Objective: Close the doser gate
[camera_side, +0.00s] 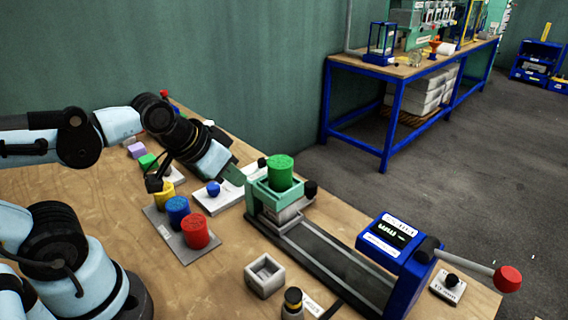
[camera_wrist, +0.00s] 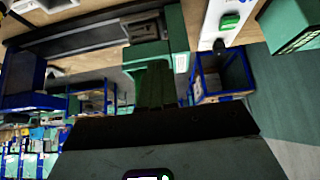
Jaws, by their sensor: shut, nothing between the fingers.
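In the wrist view my dark green fingers (camera_wrist: 155,84) lie together in front of a green block (camera_wrist: 171,62), which looks like part of the doser. Contact cannot be told.
Red (camera_side: 196,231), blue and yellow cylinders stand on a grey plate left of the doser. A small grey box (camera_side: 264,275) sits in front. A blue knob (camera_side: 213,187) is near my gripper.

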